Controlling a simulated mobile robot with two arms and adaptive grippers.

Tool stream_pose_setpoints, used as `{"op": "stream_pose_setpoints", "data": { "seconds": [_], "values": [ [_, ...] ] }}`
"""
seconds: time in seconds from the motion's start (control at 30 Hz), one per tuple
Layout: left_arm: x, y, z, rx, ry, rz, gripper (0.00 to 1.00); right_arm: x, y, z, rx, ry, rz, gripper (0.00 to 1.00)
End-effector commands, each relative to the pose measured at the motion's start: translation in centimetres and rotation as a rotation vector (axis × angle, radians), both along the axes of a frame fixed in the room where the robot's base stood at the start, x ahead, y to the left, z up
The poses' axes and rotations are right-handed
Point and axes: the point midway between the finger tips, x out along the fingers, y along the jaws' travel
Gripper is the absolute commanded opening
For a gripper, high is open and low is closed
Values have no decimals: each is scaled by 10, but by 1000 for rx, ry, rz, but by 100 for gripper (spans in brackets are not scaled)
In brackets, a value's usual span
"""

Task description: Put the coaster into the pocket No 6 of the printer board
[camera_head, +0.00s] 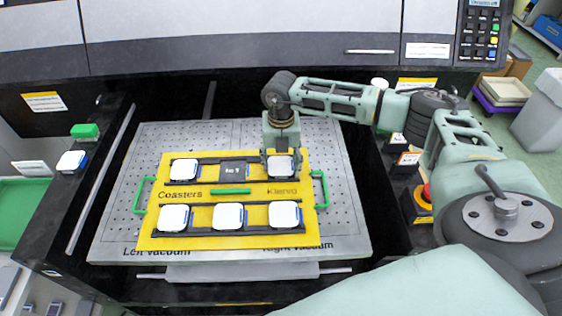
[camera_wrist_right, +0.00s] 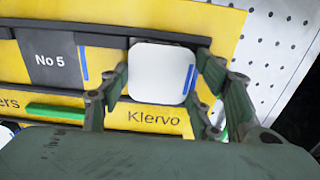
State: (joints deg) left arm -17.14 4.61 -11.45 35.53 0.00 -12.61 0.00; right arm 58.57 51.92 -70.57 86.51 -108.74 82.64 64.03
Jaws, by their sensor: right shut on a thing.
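A white coaster (camera_wrist_right: 160,72) with rounded corners is between the two fingers of my right gripper (camera_wrist_right: 165,95). In the head view the coaster (camera_head: 281,165) is over the back right pocket of the yellow printer board (camera_head: 150,222). It covers the pocket, so I see no number there, and I cannot tell whether it rests in the pocket or is just above it. The pocket to its left is empty and reads No 5 (camera_wrist_right: 57,62). My right gripper (camera_head: 281,160) points down and is shut on the coaster. My left gripper is not in view.
Other white coasters sit in the back left pocket (camera_head: 184,169) and along the front row (camera_head: 228,216). Another coaster (camera_head: 72,161) is on the left ledge near a green block (camera_head: 85,131). Green handles (camera_head: 320,189) stand at the board's sides. The board lies on a perforated metal plate (camera_head: 120,180).

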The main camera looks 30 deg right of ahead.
Motion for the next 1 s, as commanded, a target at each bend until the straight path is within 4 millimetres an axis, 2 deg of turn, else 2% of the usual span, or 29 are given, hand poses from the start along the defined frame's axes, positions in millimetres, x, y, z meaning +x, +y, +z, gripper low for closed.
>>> {"op": "stream_pose_setpoints", "data": {
  "seconds": [0.1, 0.13, 0.33, 0.83, 1.0],
  "values": [
    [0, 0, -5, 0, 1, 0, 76, -3, 1, -10, 1, 10, 2, 27],
    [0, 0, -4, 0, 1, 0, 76, -4, 1, -10, 2, 11, 2, 59],
    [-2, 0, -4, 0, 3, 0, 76, -5, 2, -11, 3, 14, 3, 76],
    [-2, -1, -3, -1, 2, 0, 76, -3, 1, -7, 1, 9, 2, 76],
    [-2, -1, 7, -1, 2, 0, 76, -3, 1, 5, 1, 7, 2, 76]
  ]
}}
